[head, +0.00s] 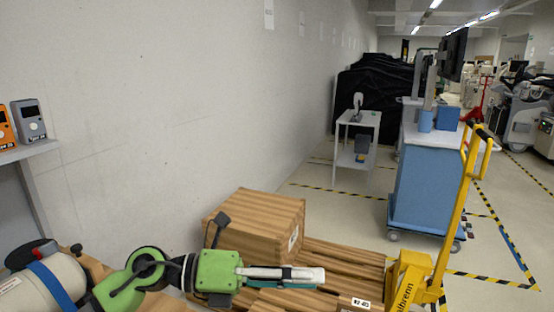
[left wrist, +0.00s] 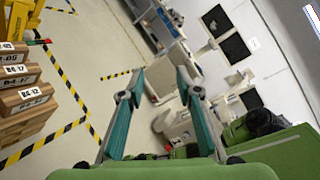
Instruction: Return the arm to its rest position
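My left arm is green and black and comes in from the lower left of the head view. Its left gripper (head: 318,277) points to the right, seen edge-on, in front of the cardboard boxes. In the left wrist view the gripper's two teal fingers (left wrist: 160,82) stand apart with nothing between them. My right gripper is in neither view.
A blue cart (head: 425,185) and a white side table (head: 352,160) stand farther back. A plain wall (head: 150,100) runs along the left.

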